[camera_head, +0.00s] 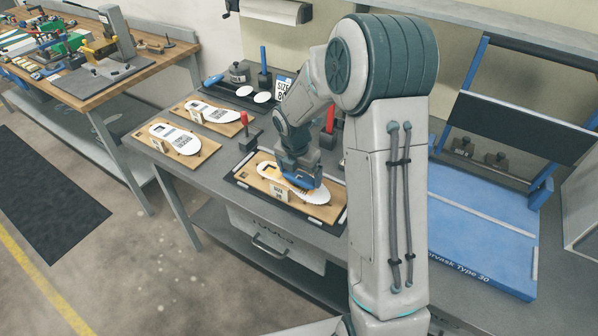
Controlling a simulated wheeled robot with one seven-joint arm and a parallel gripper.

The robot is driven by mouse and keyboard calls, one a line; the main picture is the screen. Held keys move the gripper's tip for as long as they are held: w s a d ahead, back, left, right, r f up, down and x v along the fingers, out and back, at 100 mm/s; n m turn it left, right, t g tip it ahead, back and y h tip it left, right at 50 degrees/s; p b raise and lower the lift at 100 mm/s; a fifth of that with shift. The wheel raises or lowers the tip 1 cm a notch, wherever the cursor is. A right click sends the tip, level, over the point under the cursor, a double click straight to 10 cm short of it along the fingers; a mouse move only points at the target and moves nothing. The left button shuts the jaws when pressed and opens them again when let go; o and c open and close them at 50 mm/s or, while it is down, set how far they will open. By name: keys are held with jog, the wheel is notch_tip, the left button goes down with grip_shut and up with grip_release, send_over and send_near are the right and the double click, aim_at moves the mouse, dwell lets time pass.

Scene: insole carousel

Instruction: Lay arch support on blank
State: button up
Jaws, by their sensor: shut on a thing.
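My gripper (299,177) points down over the wooden board at the middle of the bench. It is shut on a small blue piece (298,182), which looks like the arch support. A white insole blank (314,195) lies on that board (250,181), with its wider end to the right. The blue piece is right over the blank; I cannot tell whether they touch. My gripper and the piece hide part of the blank. A small label block (278,191) stands at the board's front edge.
Two more boards with white blanks (175,134) (205,111) lie to the left. A red-topped post (245,121) stands behind my board. A dark tray (245,97) with white ovals is at the back.

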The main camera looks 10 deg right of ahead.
jog(key=o, duration=0.7)
jog(key=r, duration=0.4)
jog(key=s+a+r, duration=0.1)
jog(key=r, duration=0.8)
jog(key=shift+s+a+r+b, duration=0.25)
jog(key=shift+r+b, duration=0.05)
jog(key=shift+r, duration=0.05)
